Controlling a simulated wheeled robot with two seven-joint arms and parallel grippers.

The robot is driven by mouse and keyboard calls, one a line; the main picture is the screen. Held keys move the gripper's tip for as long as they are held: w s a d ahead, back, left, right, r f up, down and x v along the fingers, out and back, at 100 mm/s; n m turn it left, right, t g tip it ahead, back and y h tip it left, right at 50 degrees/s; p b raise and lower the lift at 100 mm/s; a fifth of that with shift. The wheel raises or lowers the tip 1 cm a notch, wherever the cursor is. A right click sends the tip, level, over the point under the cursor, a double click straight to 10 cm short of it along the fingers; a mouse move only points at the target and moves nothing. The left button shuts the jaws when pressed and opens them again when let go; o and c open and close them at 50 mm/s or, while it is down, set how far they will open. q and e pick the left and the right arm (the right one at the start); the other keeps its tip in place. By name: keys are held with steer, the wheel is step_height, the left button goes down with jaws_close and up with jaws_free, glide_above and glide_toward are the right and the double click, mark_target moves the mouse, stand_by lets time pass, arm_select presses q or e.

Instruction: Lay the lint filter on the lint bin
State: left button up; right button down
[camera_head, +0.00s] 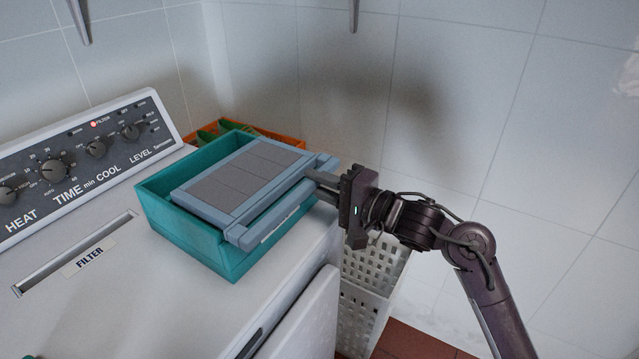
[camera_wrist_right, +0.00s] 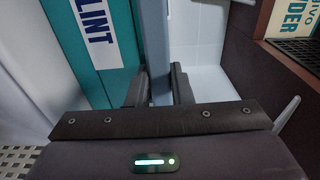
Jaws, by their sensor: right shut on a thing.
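The lint filter (camera_head: 245,177) is a blue-grey frame with dark mesh panels. In the head view it lies tilted over the open top of the teal lint bin (camera_head: 191,242), which stands on the machine's top. My right gripper (camera_head: 322,183) comes in from the right and is shut on the filter's right end. In the right wrist view the fingers (camera_wrist_right: 160,88) close on the filter's blue-grey edge (camera_wrist_right: 156,42), beside the bin's teal wall with its LINT label (camera_wrist_right: 97,35). I cannot tell whether the filter rests fully on the bin's rim. My left gripper is not in view.
The white machine top (camera_head: 110,300) has an empty filter slot (camera_head: 75,254) at left and a control panel (camera_head: 85,160) behind. An orange crate (camera_head: 282,143) stands behind the bin. A white perforated basket (camera_head: 365,300) stands below my right gripper. Tiled walls close the back.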

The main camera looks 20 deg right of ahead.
steer(key=shift+f, duration=0.5)
steer(key=c, duration=1.2)
jaws_free()
steer(key=v, duration=0.8)
